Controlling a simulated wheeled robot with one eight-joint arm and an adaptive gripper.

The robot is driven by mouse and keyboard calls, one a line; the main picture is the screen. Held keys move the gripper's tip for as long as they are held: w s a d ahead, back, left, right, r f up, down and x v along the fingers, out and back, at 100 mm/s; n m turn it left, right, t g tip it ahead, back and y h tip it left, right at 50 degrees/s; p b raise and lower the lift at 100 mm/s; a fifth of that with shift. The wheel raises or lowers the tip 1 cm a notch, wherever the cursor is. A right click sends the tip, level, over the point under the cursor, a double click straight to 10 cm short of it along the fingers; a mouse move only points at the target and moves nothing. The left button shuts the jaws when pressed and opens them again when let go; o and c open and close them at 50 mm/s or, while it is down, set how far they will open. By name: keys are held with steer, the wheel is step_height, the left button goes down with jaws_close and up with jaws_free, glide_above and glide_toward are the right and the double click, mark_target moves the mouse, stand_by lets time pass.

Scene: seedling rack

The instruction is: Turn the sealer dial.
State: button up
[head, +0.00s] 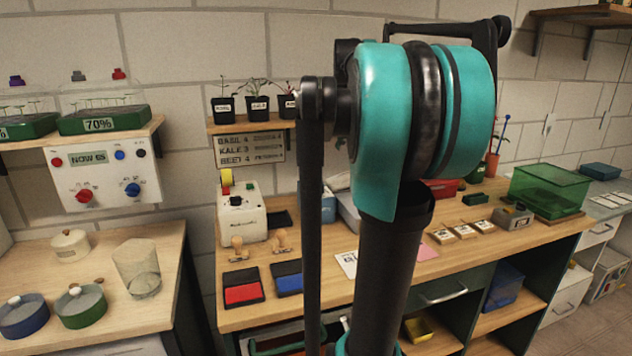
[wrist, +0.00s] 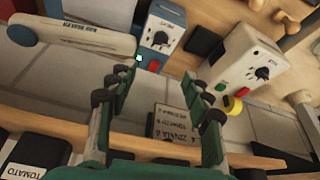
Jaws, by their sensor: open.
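In the wrist view, my gripper (wrist: 160,95) is open and empty, its fingers spread apart. Beyond it are a blue box with a dark dial (wrist: 161,38) and a white box with a dark dial (wrist: 262,73). A long white bar-shaped unit with a label (wrist: 75,32) lies left of the blue box; its print is too small to read. I cannot tell for sure which dial belongs to the sealer. The fingers touch neither dial. In the head view, the white box (head: 240,213) is in the open, while my arm hides much of the blue box (head: 325,203).
A small sign (wrist: 172,122) shows between the fingers, with black pots (wrist: 35,157) at the lower left. In the head view, stampers (head: 238,248), red and blue pads (head: 242,289) and a green clear bin (head: 548,190) stand on the wooden bench. Potted seedlings sit on a shelf above.

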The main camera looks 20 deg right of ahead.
mark_target(320, 190)
steer(key=x, duration=1.6)
steer(key=shift+s, duration=0.15)
jaws_close()
